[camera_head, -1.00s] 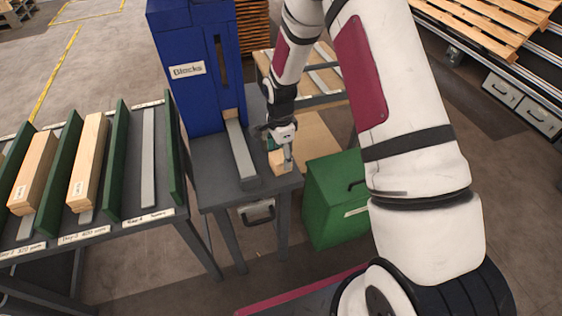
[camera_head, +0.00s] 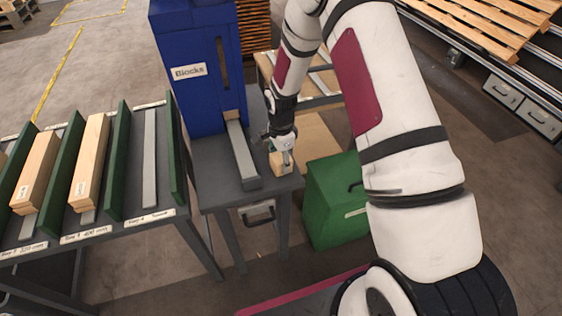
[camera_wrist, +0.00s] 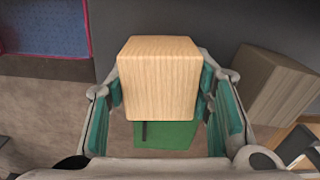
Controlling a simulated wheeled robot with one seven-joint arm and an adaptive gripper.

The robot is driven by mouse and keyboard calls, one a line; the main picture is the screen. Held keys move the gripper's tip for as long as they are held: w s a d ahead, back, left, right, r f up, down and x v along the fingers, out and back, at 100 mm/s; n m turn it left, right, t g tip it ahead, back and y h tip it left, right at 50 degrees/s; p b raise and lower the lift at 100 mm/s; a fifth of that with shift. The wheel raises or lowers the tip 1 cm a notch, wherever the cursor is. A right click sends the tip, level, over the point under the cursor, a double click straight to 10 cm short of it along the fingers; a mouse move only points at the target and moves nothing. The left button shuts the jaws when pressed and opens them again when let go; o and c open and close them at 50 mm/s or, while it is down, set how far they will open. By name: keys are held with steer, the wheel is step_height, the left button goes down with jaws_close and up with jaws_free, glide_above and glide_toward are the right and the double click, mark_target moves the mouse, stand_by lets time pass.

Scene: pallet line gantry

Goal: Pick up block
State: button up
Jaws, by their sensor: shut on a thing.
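A light wooden block (camera_wrist: 160,82) is between the two teal-padded fingers of my gripper (camera_wrist: 160,100) in the wrist view. The pads press on its left and right sides. In the head view my gripper (camera_head: 282,160) points down at the right front of the grey table (camera_head: 222,180), with the block (camera_head: 283,166) at its fingertips. Whether the block touches the tabletop or is slightly above it, I cannot tell.
The blue "Blocks" dispenser (camera_head: 190,72) stands behind, with a grey chute (camera_head: 242,155) left of my gripper. A green bin (camera_head: 333,205) stands to the right of the table. A rack with green dividers (camera_head: 115,160) and wooden pieces (camera_head: 90,160) is at left.

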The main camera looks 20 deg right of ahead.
mark_target(281, 158)
steer(key=shift+r, duration=0.85)
step_height(281, 158, up, 2)
steer(key=shift+s+b, duration=0.15)
steer(key=shift+b, duration=0.25)
steer(key=s+a, duration=0.1)
steer(key=s, duration=0.6)
steer(key=s+a+r, duration=0.1)
steer(key=s+a, duration=0.1)
steer(key=s, duration=0.6)
steer(key=shift+s+a+r, duration=0.15)
steer(key=shift+a, duration=0.1)
